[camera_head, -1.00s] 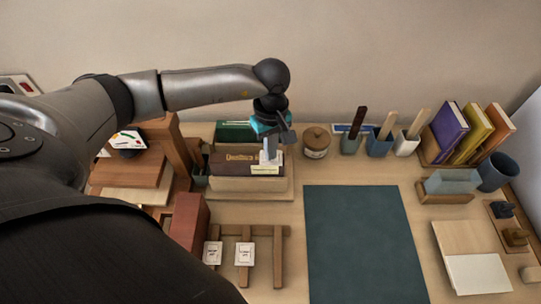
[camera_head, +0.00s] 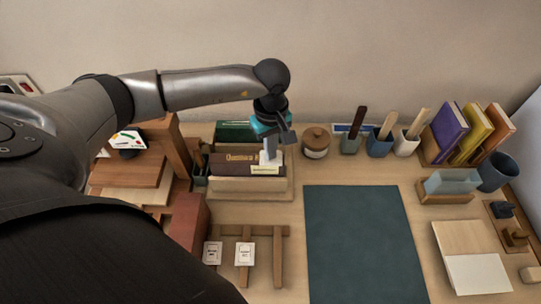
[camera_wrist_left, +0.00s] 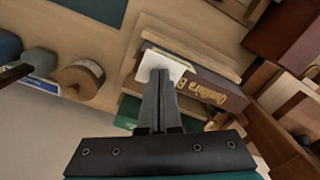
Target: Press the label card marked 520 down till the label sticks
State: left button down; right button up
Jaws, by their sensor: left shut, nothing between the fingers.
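A white label card (camera_wrist_left: 160,65) lies against the brown book (camera_wrist_left: 210,92) with gold lettering, under my left fingertips in the left wrist view. The card (camera_head: 270,158) also shows in the head view at the right part of the book's spine; its number is not readable. My left gripper (camera_wrist_left: 159,80) is shut and empty, its tips at the card and seemingly touching it; exact contact is hidden. In the head view the left gripper (camera_head: 270,149) points down at the book (camera_head: 235,161). My right gripper is not in view.
The book stands in a wooden holder (camera_head: 238,186). A wooden rack (camera_head: 279,262) in front carries two more white cards (camera_head: 212,252) (camera_head: 245,253). A lidded jar (camera_head: 316,143) stands right of the gripper. The dark green mat (camera_head: 362,240) is clear.

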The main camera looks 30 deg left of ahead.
pick_arm(q)
jog(key=shift+r+p, duration=2.25)
jog(key=shift+r, duration=1.25)
